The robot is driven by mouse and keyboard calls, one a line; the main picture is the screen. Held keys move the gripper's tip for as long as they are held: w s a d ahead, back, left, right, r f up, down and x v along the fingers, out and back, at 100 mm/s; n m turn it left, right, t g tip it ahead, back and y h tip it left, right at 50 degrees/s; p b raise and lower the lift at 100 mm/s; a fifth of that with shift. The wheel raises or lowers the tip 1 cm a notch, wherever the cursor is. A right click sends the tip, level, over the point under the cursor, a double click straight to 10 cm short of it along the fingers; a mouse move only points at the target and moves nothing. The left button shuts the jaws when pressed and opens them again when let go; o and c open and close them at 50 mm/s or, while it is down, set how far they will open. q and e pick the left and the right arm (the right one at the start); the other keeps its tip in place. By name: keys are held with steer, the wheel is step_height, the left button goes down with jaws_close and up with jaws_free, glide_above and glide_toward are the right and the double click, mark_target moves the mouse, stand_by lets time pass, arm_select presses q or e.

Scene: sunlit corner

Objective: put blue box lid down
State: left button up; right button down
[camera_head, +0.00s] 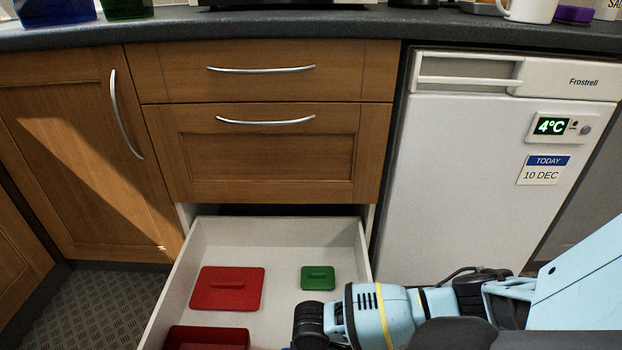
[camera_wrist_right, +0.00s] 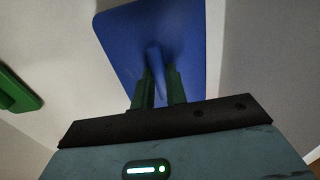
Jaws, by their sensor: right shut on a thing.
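The blue box lid (camera_wrist_right: 130,35) is a flat blue plate with a raised handle, seen in the right wrist view. My right gripper (camera_wrist_right: 159,78) is shut on its handle. The lid is over or in the open drawer; whether it touches the drawer floor I cannot tell. In the head view the right arm reaches in from the right at the drawer's front right, and the lid and fingertips are hidden or out of frame. My left gripper is not in view.
The open pale drawer (camera_head: 285,240) holds a red lid (camera_head: 228,288), a green lid (camera_head: 318,277) and a red box (camera_head: 207,338). A blue container (camera_head: 52,12) and a green container (camera_head: 128,8) stand on the counter. A white fridge (camera_head: 470,180) stands right of the drawer.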

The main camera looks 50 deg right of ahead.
steer(key=shift+f, duration=0.25)
steer(key=c, duration=1.4)
jaws_free()
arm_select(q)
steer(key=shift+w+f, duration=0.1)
